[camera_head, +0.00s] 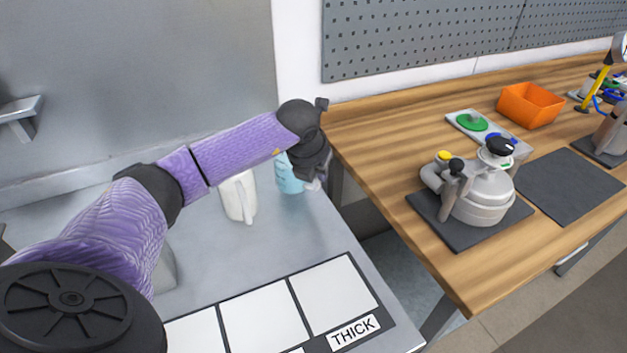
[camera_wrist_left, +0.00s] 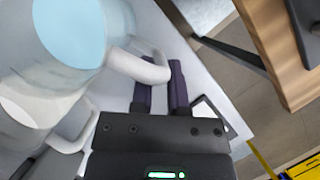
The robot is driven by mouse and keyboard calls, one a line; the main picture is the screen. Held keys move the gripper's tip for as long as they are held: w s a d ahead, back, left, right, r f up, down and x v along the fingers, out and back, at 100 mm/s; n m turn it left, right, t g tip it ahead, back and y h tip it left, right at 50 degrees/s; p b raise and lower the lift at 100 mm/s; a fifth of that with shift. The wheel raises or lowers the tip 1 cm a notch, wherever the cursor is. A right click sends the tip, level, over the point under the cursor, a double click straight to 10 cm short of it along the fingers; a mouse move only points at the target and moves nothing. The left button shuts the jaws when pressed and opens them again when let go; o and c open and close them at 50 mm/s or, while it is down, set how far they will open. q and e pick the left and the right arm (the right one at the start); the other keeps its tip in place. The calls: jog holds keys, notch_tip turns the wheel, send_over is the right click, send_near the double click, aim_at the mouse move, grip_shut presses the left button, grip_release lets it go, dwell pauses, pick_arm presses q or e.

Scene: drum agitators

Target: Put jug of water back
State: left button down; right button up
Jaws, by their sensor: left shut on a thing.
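The jug of water (camera_head: 289,176) shows as a light blue shape at the far right part of the grey steel counter, partly hidden by my left arm. In the left wrist view the clear jug (camera_wrist_left: 75,32) with blue water fills the upper left, its pale handle reaching between my fingers. My left gripper (camera_head: 318,180) is at the jug's right side, shut on the handle; its dark fingers show in the left wrist view (camera_wrist_left: 160,82). I cannot tell whether the jug's base touches the counter. My right gripper is out of view.
A white jug (camera_head: 239,198) stands just left of the water jug. White squares with a THICK label (camera_head: 354,332) lie at the counter's front. A wooden bench (camera_head: 400,160) at right bears a metal vessel (camera_head: 482,196) and an orange bin (camera_head: 530,105). A gap separates counter and bench.

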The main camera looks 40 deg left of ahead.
pick_arm(q)
notch_tip(320, 180, down, 3)
jog(key=shift+r, duration=0.1)
jog(key=c, duration=0.6)
grip_release()
jog(key=shift+r, duration=0.1)
jog(key=shift+p+v, duration=0.95)
jog(key=shift+v, duration=5.05)
